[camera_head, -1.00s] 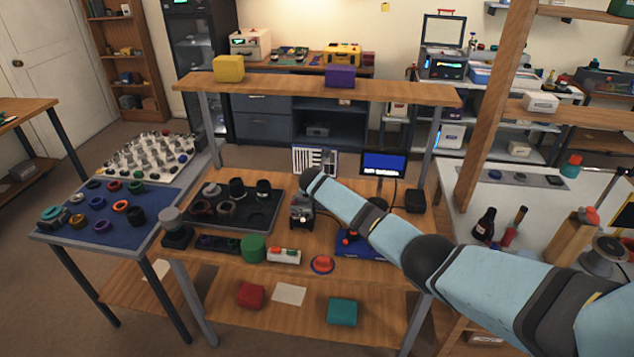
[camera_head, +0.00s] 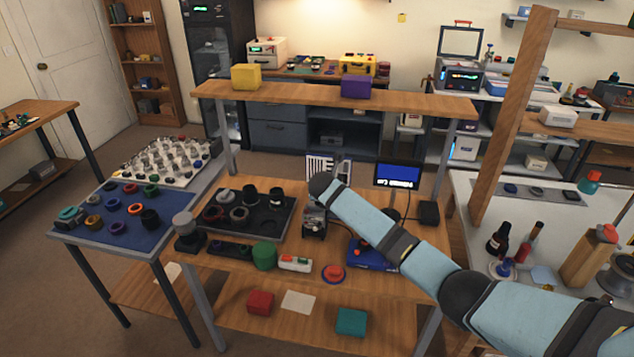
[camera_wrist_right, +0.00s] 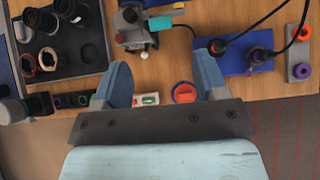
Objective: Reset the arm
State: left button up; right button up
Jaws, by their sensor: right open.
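My right arm (camera_head: 405,250) reaches in from the lower right of the head view over the wooden workbench (camera_head: 225,290). Its far end is beside a small grey and black device (camera_head: 314,220), and its fingers cannot be made out there. In the right wrist view my right gripper (camera_wrist_right: 164,80) is open, its two blue fingers wide apart with nothing between them. Beyond the fingertips lie the same device (camera_wrist_right: 130,30), a red round button (camera_wrist_right: 184,93) and a blue block with cables (camera_wrist_right: 235,55). My left arm and gripper are not in view.
A dark tray (camera_head: 270,222) with lens parts is on the bench's left half. An upper shelf (camera_head: 300,95) spans the back. A blue mat (camera_head: 120,238) with rings is left; a white table (camera_head: 540,200) is right.

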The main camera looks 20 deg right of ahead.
jog(key=s+a+f+m+y, duration=0.2)
jog(key=s+a+f+m, duration=0.2)
jog(key=s+f, duration=0.3)
jog(key=s+a+f+m+t+y, duration=0.1)
jog(key=s+a+f+m+y, duration=0.25)
jog(key=s, duration=0.55)
jog(key=s+a+f+m, duration=0.4)
jog(key=s+f, duration=0.3)
jog(key=s, duration=0.1)
jog(key=s+r+m+t+y, duration=0.2)
jog(key=s+m, duration=1.3)
jog(key=s, duration=0.9)
jog(key=shift+s+d+r, duration=0.25)
jog(key=shift+s+r, duration=0.15)
jog(key=shift+r, duration=0.1)
jog(key=shift+m, duration=0.25)
